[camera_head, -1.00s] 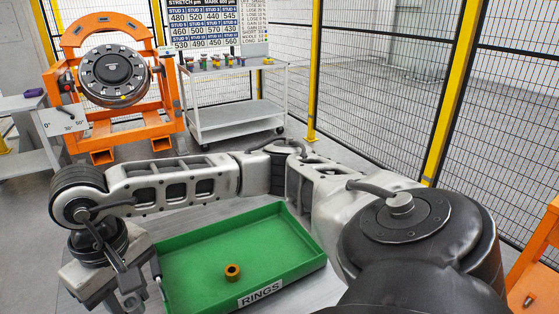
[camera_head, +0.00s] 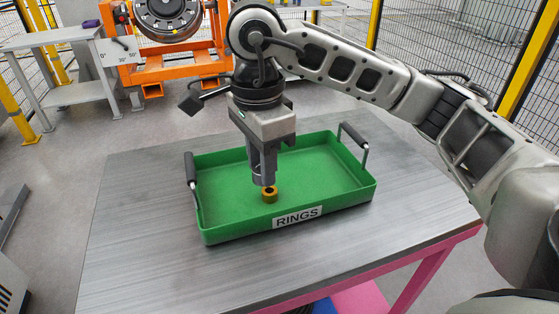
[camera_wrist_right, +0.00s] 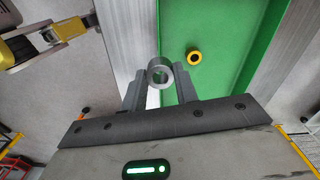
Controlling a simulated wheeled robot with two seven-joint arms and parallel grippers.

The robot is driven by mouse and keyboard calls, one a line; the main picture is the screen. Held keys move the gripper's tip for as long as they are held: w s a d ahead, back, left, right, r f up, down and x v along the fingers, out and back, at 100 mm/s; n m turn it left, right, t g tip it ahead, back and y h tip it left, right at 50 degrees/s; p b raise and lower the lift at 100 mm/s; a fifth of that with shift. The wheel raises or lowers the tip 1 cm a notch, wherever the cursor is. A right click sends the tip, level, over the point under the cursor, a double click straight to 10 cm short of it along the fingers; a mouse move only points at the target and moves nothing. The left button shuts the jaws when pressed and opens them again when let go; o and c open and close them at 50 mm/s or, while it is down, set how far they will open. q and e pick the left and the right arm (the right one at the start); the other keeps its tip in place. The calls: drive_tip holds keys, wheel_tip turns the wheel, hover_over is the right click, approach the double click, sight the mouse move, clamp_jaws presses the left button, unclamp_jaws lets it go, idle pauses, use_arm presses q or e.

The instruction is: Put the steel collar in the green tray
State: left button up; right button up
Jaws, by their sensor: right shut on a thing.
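The green tray (camera_head: 310,170), labelled RINGS, stands on a grey metal table and also fills part of the right wrist view (camera_wrist_right: 215,25). My right gripper (camera_head: 263,176) points down over the front left part of the tray. In the right wrist view the gripper (camera_wrist_right: 160,85) is shut on the steel collar (camera_wrist_right: 160,71), a short grey ring held between the fingertips. The collar cannot be made out clearly in the head view.
A brass-coloured ring (camera_head: 270,194) lies in the tray, just below and beside my right fingertips; it also shows in the wrist view (camera_wrist_right: 194,57). The tray has upright black handles (camera_head: 190,168) at both ends. The tabletop (camera_head: 140,225) left of the tray is clear.

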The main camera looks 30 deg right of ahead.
drive_tip(key=m+b, duration=0.1)
drive_tip(key=m, duration=0.3)
drive_tip(key=shift+s+d+r, duration=0.1)
drive_tip(key=shift+d, duration=0.05)
drive_tip(key=shift+d+m, duration=0.2)
drive_tip(key=shift+m, duration=0.2)
approach(292, 182)
drive_tip(key=s+a+r, duration=0.2)
drive_tip(key=s+a, duration=0.1)
drive_tip(key=a, duration=0.1)
drive_tip(key=w+d+f, duration=0.2)
drive_tip(key=d+f, duration=0.1)
drive_tip(key=shift+w+f, duration=0.15)
drive_tip(key=shift+f, duration=0.1)
drive_tip(key=shift+w+d+f, duration=0.15)
drive_tip(key=shift+f, duration=0.25)
drive_tip(key=f, duration=0.3)
drive_tip(key=shift+w+d+f, duration=0.1)
drive_tip(key=shift+w+d, duration=0.05)
drive_tip(key=shift+d, duration=0.1)
drive_tip(key=shift+f, duration=0.3)
use_arm(q)
drive_tip(key=shift+w+d+f, duration=0.15)
drive_tip(key=shift+w, duration=0.05)
